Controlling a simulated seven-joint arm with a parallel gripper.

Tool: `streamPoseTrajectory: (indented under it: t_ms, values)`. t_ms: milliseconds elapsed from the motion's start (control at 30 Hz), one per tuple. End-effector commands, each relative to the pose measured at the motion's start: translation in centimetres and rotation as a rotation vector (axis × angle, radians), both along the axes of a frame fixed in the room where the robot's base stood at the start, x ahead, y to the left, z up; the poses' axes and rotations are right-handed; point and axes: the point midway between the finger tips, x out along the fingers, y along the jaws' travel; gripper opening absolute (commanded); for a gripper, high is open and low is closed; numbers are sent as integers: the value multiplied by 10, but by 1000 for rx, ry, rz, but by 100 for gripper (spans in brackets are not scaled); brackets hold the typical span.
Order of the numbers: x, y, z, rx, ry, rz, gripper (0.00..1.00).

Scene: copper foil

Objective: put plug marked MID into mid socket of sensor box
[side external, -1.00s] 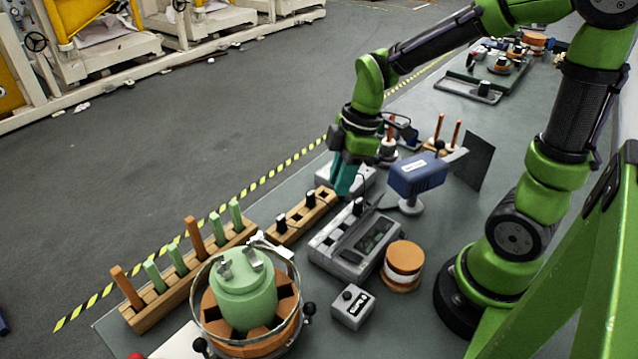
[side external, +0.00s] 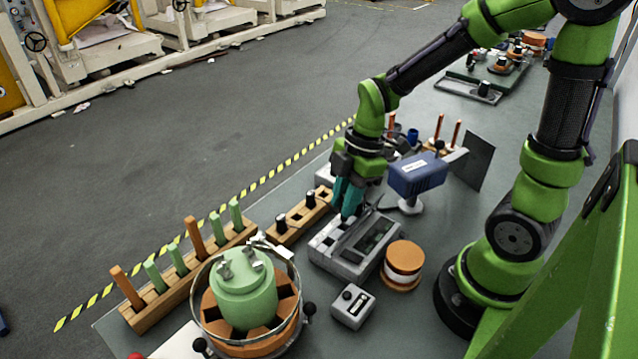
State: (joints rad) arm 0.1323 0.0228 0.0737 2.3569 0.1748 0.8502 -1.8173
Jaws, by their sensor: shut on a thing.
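The sensor box, apparently the grey box (side external: 340,262) with dark panels on top, sits in the middle of the bench. My gripper (side external: 346,212), with teal fingers, points down at the box's far end. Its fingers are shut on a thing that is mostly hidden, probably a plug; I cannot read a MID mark. I cannot tell whether the held thing touches the box. Two black plugs (side external: 281,221) (side external: 310,199) stand in the wooden rack (side external: 290,235) left of the box. The sockets are too small to tell apart.
A blue device on a stand (side external: 418,174) is close to the right of my gripper. An orange and white spool (side external: 402,265) and a small grey switch box (side external: 352,307) stand near the box. A green vessel in a glass ring (side external: 243,295) and a peg rack (side external: 150,312) are front left.

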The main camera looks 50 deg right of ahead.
Motion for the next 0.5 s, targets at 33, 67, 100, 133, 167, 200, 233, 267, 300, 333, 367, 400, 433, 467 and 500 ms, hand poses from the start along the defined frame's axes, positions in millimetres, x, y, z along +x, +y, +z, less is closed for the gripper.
streamPoseTrajectory:
  t_ms: [33, 67, 100, 133, 167, 200, 233, 267, 300, 333, 367, 400, 433, 467, 500]
  values:
    - [0, 0, 0, 0, 0, 0, 0]
    - [0, 0, -1, 0, 0, 0, 0]
    - [0, 0, -1, 0, 0, 0, 0]
    - [0, 0, -2, 0, 0, 0, 0]
    - [0, 0, -3, 0, 1, 0, 0]
    - [0, 0, -4, -1, 1, 0, 0]
    - [0, 0, -4, -1, 1, 0, 0]
    - [0, 0, -5, 0, 2, 1, 0]
    - [0, 0, -7, 0, 2, 1, 0]
    - [0, 0, -7, -1, 1, 0, 0]
    - [0, 0, -8, -1, 1, 0, 0]
    - [0, 0, -9, 0, 1, 0, 0]
    - [0, 0, -10, 0, 0, 0, 0]
    - [0, 0, -10, 0, 0, 0, 0]
    - [0, 0, -10, 0, 0, 0, 0]
